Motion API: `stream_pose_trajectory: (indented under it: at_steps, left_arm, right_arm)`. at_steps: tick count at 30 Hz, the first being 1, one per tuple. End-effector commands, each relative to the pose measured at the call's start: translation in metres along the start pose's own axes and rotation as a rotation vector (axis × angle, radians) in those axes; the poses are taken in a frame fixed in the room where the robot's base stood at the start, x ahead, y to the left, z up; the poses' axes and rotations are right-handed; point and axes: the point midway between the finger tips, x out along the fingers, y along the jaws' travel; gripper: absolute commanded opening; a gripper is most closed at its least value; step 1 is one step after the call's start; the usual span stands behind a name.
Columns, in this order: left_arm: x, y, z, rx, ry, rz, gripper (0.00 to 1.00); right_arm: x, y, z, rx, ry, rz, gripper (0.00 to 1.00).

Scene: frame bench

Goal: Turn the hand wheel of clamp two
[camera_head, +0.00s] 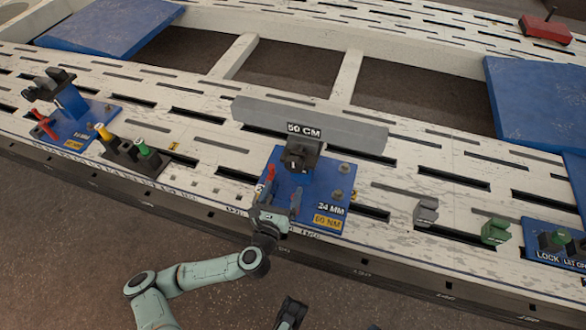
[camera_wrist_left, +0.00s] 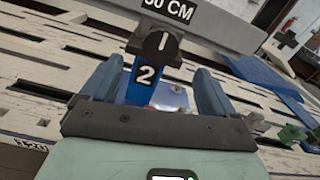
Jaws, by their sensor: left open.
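Clamp two is the blue post marked 2 (camera_wrist_left: 145,76) in the left wrist view, with a dark round knob or wheel (camera_wrist_left: 158,44) marked 1 above it. In the head view its dark head (camera_head: 300,155) stands on a blue plate (camera_head: 318,190) at the middle of the bench, under a 50 CM label. My left gripper (camera_head: 281,198) is at the plate's front left edge. In the left wrist view its fingers (camera_wrist_left: 155,88) are open and appear on either side of the post, with no clear contact. A red handle (camera_head: 270,173) shows just beyond the gripper.
A grey bar (camera_head: 345,130) lies behind the clamp. Another clamp (camera_head: 72,101) and yellow and green handles (camera_head: 125,150) stand at the left. Grey and green blocks (camera_head: 426,212) (camera_head: 495,231) stand at the right. The slotted bench between them is mostly clear.

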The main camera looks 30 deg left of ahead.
Motion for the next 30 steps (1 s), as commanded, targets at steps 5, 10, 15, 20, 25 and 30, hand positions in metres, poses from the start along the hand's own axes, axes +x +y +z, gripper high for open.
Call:
stream_pose_trajectory:
  at_steps: [5, 10, 15, 20, 25, 30]
  left_arm:
    - [0.041, -0.001, -0.002, 0.002, -0.001, -0.002, 0.89]
    - [0.071, -0.001, -0.001, 0.002, 0.001, -0.003, 0.89]
    - [0.089, -0.001, -0.002, 0.002, 0.002, -0.004, 0.89]
    - [0.094, -0.002, -0.001, 0.000, 0.002, -0.004, 0.89]
    - [0.094, -0.002, -0.001, 0.001, 0.002, -0.004, 0.89]
    - [0.094, -0.002, -0.001, 0.001, 0.002, -0.004, 0.49]
  right_arm:
    - [0.010, 0.010, 0.011, 0.009, -0.034, 0.016, 0.98]
    - [0.017, 0.019, 0.022, 0.018, -0.068, 0.033, 0.98]
    - [0.021, 0.025, 0.031, 0.024, -0.094, 0.043, 0.98]
    - [0.022, 0.026, 0.033, 0.027, -0.102, 0.047, 0.98]
    - [0.021, 0.026, 0.033, 0.027, -0.102, 0.047, 0.98]
    - [0.021, 0.026, 0.033, 0.027, -0.101, 0.047, 0.98]
